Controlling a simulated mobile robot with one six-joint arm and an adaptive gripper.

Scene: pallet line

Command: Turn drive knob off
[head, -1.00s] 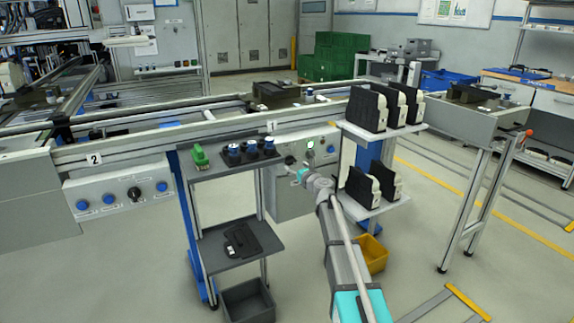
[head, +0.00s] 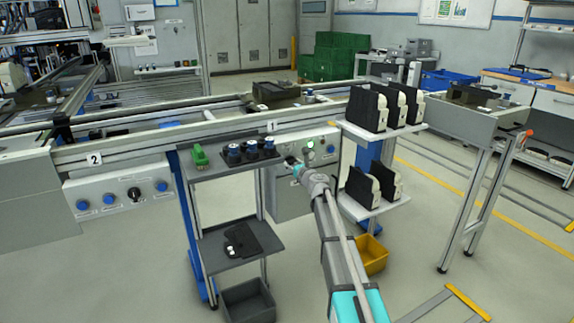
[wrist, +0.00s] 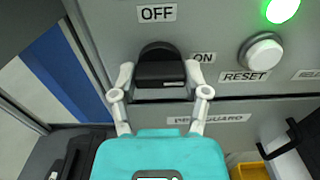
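The drive knob (wrist: 161,68) is a black rotary knob on a grey panel in the wrist view. An OFF label (wrist: 156,13) is above it and an ON label (wrist: 203,58) is to its upper right. A small white mark shows at the right end of the knob's front edge. My gripper (wrist: 160,74) is open, with one pale finger on each side of the knob; firm contact cannot be made out. In the head view my gripper (head: 291,163) is at the station 1 panel (head: 284,193), and it hides the knob.
A white RESET button (wrist: 262,53) and a lit green lamp (wrist: 282,9) are right of the knob. A dark shelf trolley (head: 238,168) with knob-like parts stands left of my arm. A white rack (head: 385,135) with black parts stands close on the right.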

